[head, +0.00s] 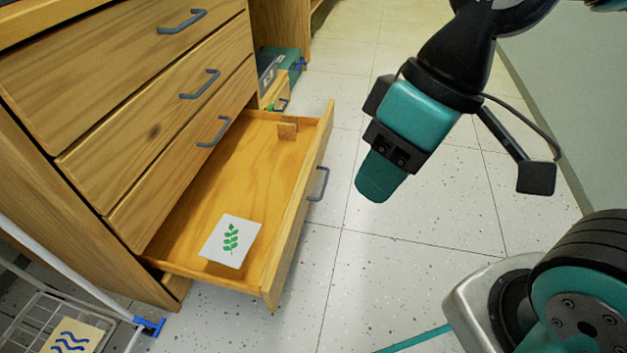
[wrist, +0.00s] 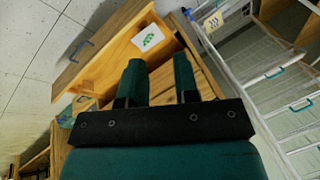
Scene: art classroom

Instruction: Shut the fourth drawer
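The fourth drawer (head: 285,230) of the wooden cabinet is pulled out, below three shut drawers with grey-blue handles. Its own handle (head: 319,184) is on its front, facing right. A white card with a green leaf print (head: 231,241) lies inside. My gripper (head: 376,188) is above and to the right of the drawer front, pointing down, apart from it. In the wrist view my gripper's two teal fingers (wrist: 157,75) are spread with nothing between them. The drawer front (wrist: 108,58) and its handle (wrist: 80,51) show at upper left, the card (wrist: 149,38) beyond the fingertips.
A white wire rack (head: 38,315) with a blue-wave card (head: 73,336) stands at lower left, near the cabinet; the rack (wrist: 265,75) fills the right of the wrist view. A teal box (head: 285,65) lies beyond the drawer. The tiled floor (head: 400,260) right of the drawer is clear.

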